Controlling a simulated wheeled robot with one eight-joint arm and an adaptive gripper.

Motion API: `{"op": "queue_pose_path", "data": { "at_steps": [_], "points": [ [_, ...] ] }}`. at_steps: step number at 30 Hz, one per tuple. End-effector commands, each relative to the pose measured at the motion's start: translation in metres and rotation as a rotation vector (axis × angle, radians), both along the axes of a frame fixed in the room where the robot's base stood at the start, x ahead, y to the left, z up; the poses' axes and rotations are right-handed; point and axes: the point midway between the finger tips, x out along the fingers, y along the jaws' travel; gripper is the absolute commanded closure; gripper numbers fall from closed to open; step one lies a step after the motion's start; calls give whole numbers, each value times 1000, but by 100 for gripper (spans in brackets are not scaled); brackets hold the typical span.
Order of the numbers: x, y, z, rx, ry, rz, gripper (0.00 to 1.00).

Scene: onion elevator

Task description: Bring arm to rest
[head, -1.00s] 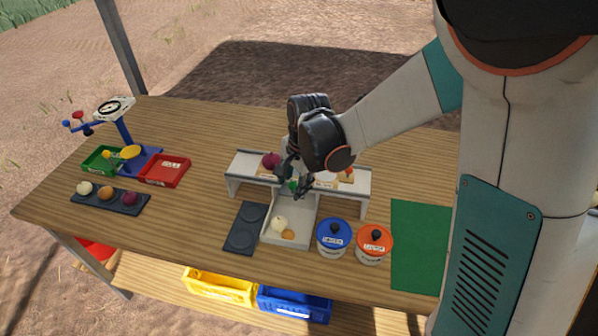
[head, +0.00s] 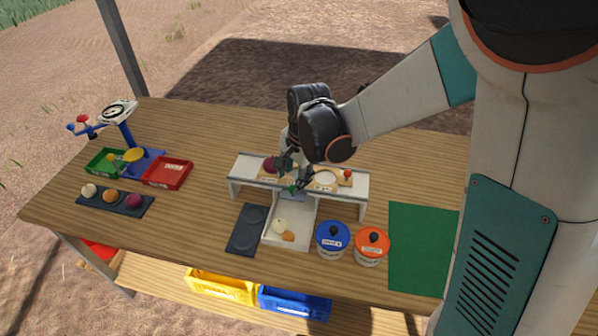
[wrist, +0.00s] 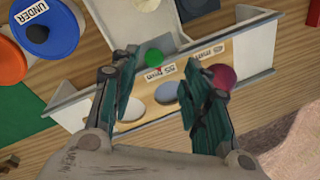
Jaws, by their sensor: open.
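My gripper (head: 294,172) is open and hangs over the small white raised shelf (head: 234,187) on the wooden table. In the wrist view my gripper (wrist: 163,95) shows its two dark green fingers spread apart, with nothing held between them. A purple onion (head: 270,164) stands on the shelf beside the fingers, and it also shows in the wrist view (wrist: 223,77) just beyond one finger. A green ball (wrist: 154,57) shows between the fingers near the labels. My arm reaches in from the right.
A white tray (head: 271,238) with onions sits in front of the shelf. Blue-lidded (head: 333,236) and orange-lidded (head: 373,241) pots stand right of it, beside a green mat (head: 422,245).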

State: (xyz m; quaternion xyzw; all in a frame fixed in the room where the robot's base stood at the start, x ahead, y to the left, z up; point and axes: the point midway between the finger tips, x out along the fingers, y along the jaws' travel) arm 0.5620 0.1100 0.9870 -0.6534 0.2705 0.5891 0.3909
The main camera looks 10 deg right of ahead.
Motion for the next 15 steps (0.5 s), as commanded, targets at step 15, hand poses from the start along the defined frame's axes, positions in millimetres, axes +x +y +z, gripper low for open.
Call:
{"op": "queue_pose_path", "data": {
  "at_steps": [15],
  "points": [
    [0,0,17,0,0,0,57]
  ]
}}
